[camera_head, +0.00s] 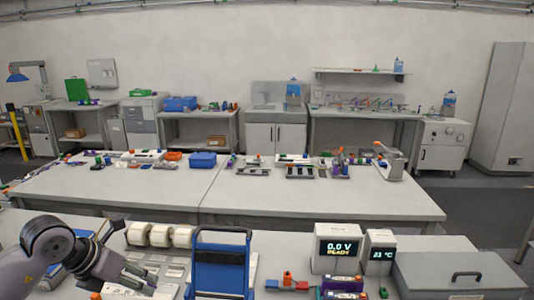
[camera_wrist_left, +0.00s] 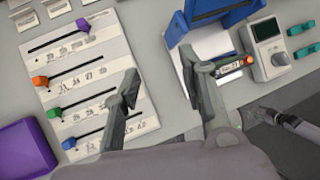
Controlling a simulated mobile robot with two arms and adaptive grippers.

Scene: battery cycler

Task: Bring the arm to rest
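My left arm (camera_head: 80,255) reaches in from the lower left in the head view, over the near bench. In the left wrist view my left gripper (camera_wrist_left: 158,75) has its two fingers wide apart, with bare grey bench between the tips. It holds nothing. Just right of its right finger lies a small battery cell (camera_wrist_left: 236,64) with an orange end; I cannot tell whether they touch. A grey jointed part, probably of my right arm (camera_wrist_left: 292,123), shows at the right edge of the left wrist view; its finger state is unclear. The head view does not show it.
A slider panel (camera_wrist_left: 85,75) with coloured knobs, a blue stand (camera_head: 221,265), a meter (camera_wrist_left: 273,48) and a purple box (camera_wrist_left: 22,150) are close to the left gripper. A voltage display (camera_head: 338,248) and a handled grey box (camera_head: 450,275) stand to the right.

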